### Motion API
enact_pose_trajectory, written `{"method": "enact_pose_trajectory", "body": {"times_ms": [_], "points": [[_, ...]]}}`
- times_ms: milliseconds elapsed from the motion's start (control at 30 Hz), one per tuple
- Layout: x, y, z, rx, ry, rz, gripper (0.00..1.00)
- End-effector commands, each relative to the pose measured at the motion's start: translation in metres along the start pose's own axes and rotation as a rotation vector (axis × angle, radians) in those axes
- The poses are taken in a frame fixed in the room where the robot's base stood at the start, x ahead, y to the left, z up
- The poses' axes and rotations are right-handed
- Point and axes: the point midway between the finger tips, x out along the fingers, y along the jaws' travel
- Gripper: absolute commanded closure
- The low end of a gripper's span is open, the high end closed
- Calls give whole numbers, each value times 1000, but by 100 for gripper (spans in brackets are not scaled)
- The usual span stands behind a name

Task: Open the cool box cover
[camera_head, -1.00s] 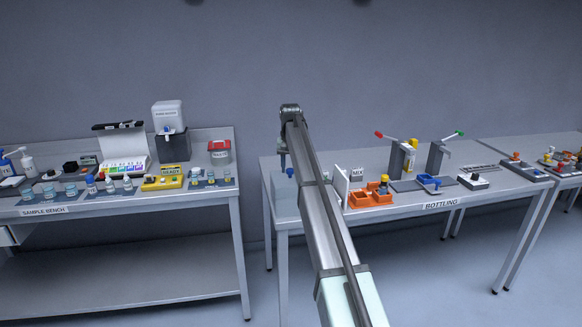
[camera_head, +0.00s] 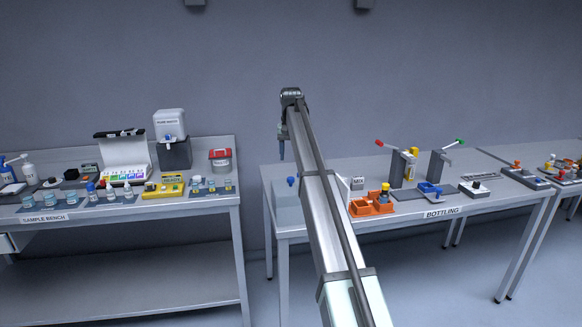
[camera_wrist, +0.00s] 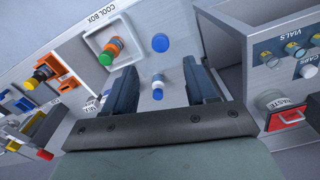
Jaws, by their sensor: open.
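The pale cool box (camera_head: 285,212) stands at the left end of the bottling table, with a blue knob (camera_head: 291,182) on top. In the wrist view a white surface (camera_wrist: 138,20) carries the COOL BOX label, a square recess with an orange, black and green item (camera_wrist: 114,47), and a round blue knob (camera_wrist: 160,42). A small blue-and-white piece (camera_wrist: 157,85) shows between my fingers; I cannot tell whether it is a knob or a vial. My gripper (camera_head: 281,157) is above the box, apart from the knob. In the wrist view its fingers (camera_wrist: 161,80) are spread and empty.
Orange holders (camera_head: 372,205) and a MIX sign (camera_head: 358,183) stand right of the box, partly behind my arm. Tap stands (camera_head: 408,165) are farther right. The sample bench (camera_head: 150,212) is left, across a gap, with a red-lidded waste bin (camera_head: 220,160).

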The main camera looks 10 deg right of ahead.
Motion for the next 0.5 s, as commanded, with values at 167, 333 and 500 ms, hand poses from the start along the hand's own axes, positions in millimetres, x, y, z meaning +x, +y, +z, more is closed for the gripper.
{"method": "enact_pose_trajectory", "body": {"times_ms": [167, 333, 500], "points": [[-30, 0, -1, 0, 1, 0, 43], [-46, 0, -1, 0, 1, 0, 43], [-52, 0, 0, 0, 0, 0, 43]]}}
